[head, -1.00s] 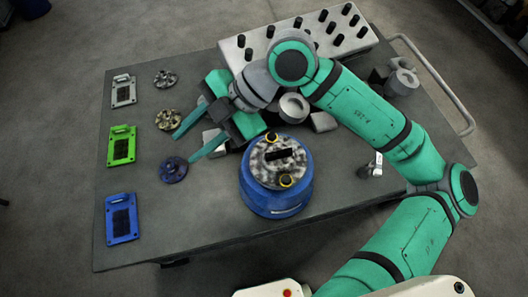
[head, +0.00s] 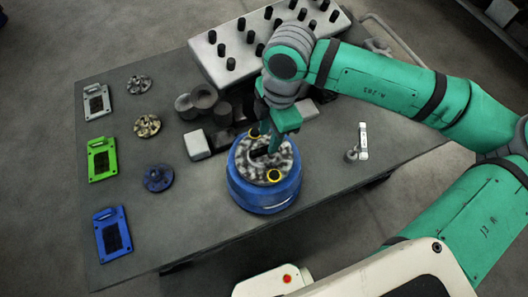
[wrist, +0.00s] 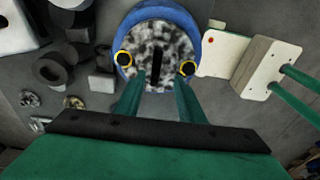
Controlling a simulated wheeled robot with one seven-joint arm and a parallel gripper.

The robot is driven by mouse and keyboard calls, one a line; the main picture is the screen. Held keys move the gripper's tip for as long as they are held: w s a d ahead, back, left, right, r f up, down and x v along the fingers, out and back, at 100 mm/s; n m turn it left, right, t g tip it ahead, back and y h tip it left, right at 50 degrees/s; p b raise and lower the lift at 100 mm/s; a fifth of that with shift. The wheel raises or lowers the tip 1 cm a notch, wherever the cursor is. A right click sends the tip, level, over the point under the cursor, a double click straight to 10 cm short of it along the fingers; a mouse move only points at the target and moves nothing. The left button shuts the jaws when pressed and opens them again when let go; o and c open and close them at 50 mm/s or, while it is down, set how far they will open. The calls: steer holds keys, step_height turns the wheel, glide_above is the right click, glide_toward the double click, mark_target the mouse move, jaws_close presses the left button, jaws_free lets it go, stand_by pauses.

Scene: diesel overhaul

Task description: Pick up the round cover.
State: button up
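The round cover (head: 252,169) is a speckled grey disc with a raised black bar and two yellow rings. It lies on top of a blue round housing (head: 256,200). In the wrist view the cover (wrist: 158,40) is straight ahead, with the black bar (wrist: 158,65) upright in the picture. My gripper (wrist: 162,77) is open, its two green fingers on either side of the bar's line. In the head view my gripper (head: 274,148) is over the cover and hides part of it. Whether the fingertips touch the cover, I cannot tell.
Three flat plates, grey, green (head: 103,158) and blue (head: 112,233), and three small wheels lie at left. Behind are dark cylinders, a white block (head: 197,145) and a pale block with black pegs (head: 225,68). A small upright part (head: 363,141) stands at right.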

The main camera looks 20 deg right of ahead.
mark_target(264, 147)
steer(key=shift+w+a+f, duration=0.1)
steer(key=shift+a+f, duration=0.05)
steer(key=shift+f, duration=0.85)
steer(key=shift+w+a+f, duration=0.15)
steer(key=shift+f, duration=0.8)
steer(key=shift+w+a+f, duration=0.1)
steer(key=shift+a+f, duration=0.05)
steer(key=shift+f, duration=0.85)
steer(key=shift+w, duration=0.15)
jaws_close()
